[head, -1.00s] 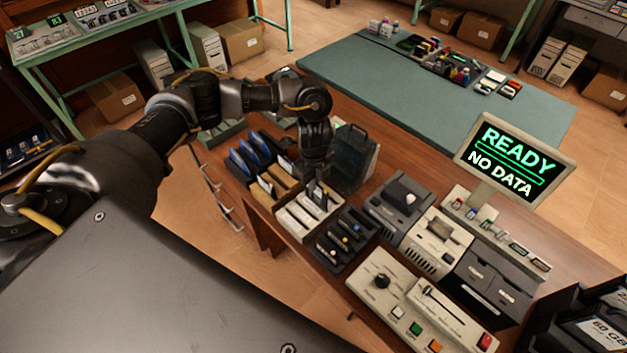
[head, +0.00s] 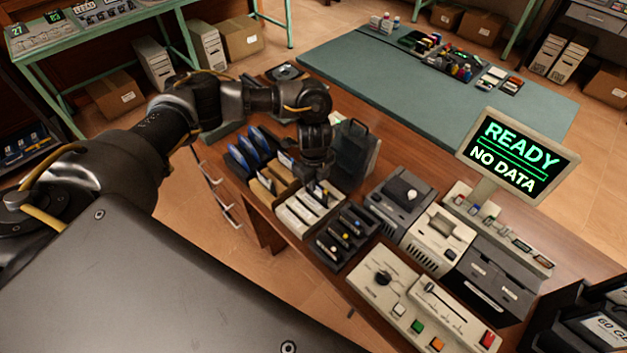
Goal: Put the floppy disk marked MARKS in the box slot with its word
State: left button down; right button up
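My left gripper (head: 317,183) points down over a row of disk boxes on the wooden table. Its fingers are small and dark, and I cannot tell whether they are open or shut, or whether they hold anything. Below it is a box with white dividers (head: 299,216). To its left are a box with tan dividers (head: 262,190) and a box of blue disks (head: 240,160). To its right is a black box (head: 338,245) with dark disks bearing coloured spots. No word MARKS is readable on any disk or slot. My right gripper is out of view.
A dark translucent case (head: 356,150) stands just behind the gripper. Grey drive units (head: 400,205), a control panel (head: 425,305) and a monitor (head: 518,157) reading "READY NO DATA" fill the right side.

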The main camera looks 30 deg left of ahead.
pick_arm(q)
jog(key=shift+f+b, duration=0.4)
jog(key=shift+f, duration=0.5)
jog(key=c, duration=1.6)
grip_release()
notch_tip(320, 180, up, 8)
jog(key=p, duration=0.8)
jog(key=shift+r, duration=0.15)
